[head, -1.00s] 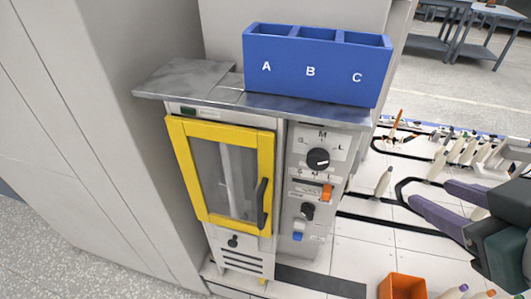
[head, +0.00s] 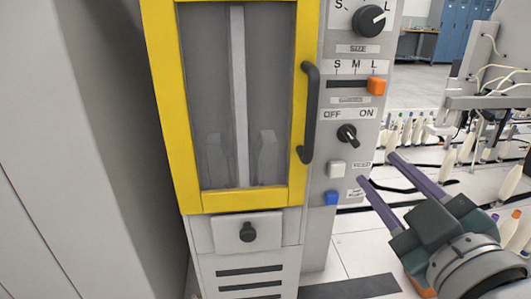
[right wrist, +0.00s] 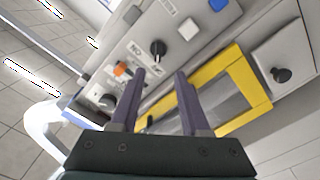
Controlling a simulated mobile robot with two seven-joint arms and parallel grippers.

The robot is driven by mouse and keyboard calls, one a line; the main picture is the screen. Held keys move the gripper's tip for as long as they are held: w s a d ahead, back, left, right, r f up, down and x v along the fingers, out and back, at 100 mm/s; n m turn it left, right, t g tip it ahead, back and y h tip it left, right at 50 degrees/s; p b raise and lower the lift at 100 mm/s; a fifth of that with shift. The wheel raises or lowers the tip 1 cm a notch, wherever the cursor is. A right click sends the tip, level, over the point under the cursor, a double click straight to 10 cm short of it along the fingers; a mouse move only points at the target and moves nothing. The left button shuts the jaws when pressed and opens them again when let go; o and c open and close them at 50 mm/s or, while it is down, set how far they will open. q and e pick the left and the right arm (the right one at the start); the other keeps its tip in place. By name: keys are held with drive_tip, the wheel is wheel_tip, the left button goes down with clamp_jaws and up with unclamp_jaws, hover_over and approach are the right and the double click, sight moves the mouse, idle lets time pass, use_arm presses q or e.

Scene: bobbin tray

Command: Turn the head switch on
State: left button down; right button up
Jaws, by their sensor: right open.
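The black rotary switch (head: 347,135) sits under the OFF and ON labels on the grey control panel (head: 334,228). Its handle lies on a slant from upper left to lower right; I cannot tell which label it is set to. It also shows in the right wrist view (right wrist: 157,48), just beyond the fingertips. My right gripper (head: 378,170) is open, its two purple fingers pointing at the panel from the lower right, apart from the switch. In the right wrist view the gripper (right wrist: 160,74) has nothing between its fingers. My left gripper is not in view.
A white button (head: 336,168) and a blue button (head: 331,198) lie below the switch. An orange slider (head: 376,86) and a size knob (head: 369,20) are above it. The yellow-framed door (head: 163,110) with a black handle (head: 309,112) is shut, close on the left.

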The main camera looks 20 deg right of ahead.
sight(353, 139)
drive_tip(key=b+x, duration=0.1)
drive_tip(key=x, duration=0.8)
drive_tip(key=shift+w+d+r+b, duration=0.1)
drive_tip(key=shift+w+d+b, duration=0.15)
drive_tip(key=shift+w+b, duration=0.15)
drive_tip(key=shift+s, duration=0.1)
clamp_jaws()
